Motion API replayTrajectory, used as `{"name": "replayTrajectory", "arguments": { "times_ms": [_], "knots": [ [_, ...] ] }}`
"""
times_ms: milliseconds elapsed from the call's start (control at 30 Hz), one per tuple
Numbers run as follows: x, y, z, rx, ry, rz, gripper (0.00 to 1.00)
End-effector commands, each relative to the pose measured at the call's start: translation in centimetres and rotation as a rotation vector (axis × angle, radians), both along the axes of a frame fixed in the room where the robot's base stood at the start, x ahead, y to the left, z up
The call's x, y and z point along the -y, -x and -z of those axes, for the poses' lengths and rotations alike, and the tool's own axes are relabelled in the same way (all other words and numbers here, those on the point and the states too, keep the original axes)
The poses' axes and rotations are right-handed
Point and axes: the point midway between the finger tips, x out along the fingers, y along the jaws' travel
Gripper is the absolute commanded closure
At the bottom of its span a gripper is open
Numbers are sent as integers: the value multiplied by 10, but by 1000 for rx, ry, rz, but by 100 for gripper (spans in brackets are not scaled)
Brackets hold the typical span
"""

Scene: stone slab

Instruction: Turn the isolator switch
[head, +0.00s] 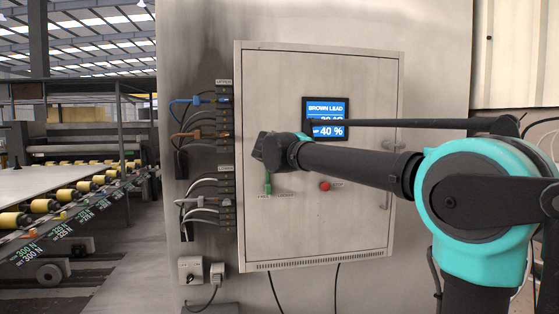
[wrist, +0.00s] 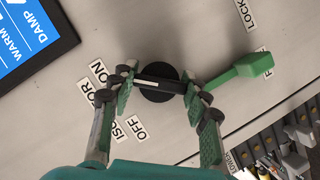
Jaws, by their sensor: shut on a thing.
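The isolator switch (wrist: 158,97) is a round black knob with a raised bar and a white line on the cabinet front, in the wrist view. The white line lies toward the left, on the side of the ON label (wrist: 97,70). The OFF label (wrist: 140,129) is below the knob. My gripper (wrist: 161,83) is shut on the bar, one finger at each end of it. In the head view my gripper (head: 268,150) is at the cabinet door and hides the switch.
A green lever (wrist: 245,68) is close beside the right finger; it also shows below my gripper in the head view (head: 267,184). A red button (head: 325,186) and a blue display (head: 326,119) are on the cabinet (head: 300,235). Cables (head: 190,135) run along its left side.

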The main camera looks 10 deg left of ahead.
Motion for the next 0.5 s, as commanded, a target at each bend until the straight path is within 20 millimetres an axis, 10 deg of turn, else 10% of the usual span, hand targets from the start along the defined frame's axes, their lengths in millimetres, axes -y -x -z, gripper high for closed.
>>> {"name": "replayTrajectory", "arguments": {
  "times_ms": [133,167,300,500],
  "knots": [
    [0,0,1,-1,-2,1,82],
    [0,0,1,-1,-2,1,50],
    [0,0,0,-1,-1,1,32],
    [0,0,0,0,0,0,32]
  ]
}}
